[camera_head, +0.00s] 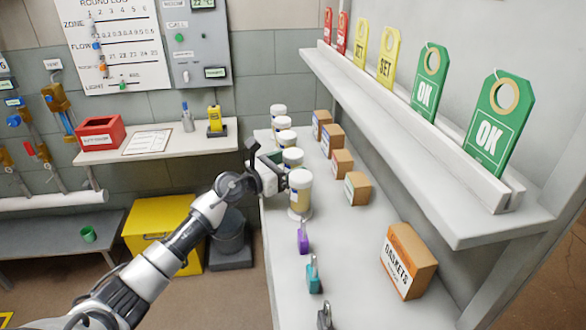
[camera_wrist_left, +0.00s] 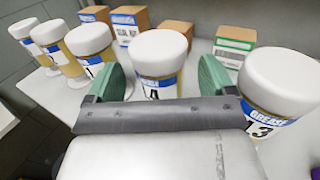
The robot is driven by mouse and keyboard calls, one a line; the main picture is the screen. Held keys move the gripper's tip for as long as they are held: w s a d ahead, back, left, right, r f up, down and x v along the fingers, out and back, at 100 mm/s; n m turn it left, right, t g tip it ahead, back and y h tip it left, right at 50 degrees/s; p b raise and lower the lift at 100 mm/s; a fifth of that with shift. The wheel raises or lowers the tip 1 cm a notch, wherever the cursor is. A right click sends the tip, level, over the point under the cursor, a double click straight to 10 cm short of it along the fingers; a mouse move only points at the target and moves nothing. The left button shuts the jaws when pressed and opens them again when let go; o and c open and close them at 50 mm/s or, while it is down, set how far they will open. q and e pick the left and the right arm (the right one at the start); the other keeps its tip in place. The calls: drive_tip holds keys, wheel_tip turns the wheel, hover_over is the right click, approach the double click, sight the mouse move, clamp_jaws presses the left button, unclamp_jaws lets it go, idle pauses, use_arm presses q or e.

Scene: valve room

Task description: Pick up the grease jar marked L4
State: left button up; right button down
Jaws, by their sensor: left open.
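Several grease jars with white lids and yellowish bodies stand in a row on the shelf. In the left wrist view, the jar between my fingers (camera_wrist_left: 160,55) has a blue label with what looks like a 4, partly hidden by my gripper. It also shows in the head view (camera_head: 293,157). My left gripper (camera_head: 273,167) is open, its green fingers (camera_wrist_left: 160,82) on either side of this jar; I cannot tell whether they touch it. The nearest jar (camera_head: 300,190), at right in the wrist view (camera_wrist_left: 278,90), reads GREASE and seems to say L3.
Small cardboard boxes (camera_head: 357,188) stand behind the jars, and a larger GASKETS box (camera_head: 407,262) is nearer. An upper ledge (camera_head: 420,170) with tags overhangs at right. A yellow bin (camera_head: 160,225) stands below.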

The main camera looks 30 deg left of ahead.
use_arm(q)
drive_tip(key=shift+x, duration=0.9)
drive_tip(key=shift+s, duration=0.1)
drive_tip(key=shift+c, duration=0.4)
drive_tip(key=c, duration=1.1)
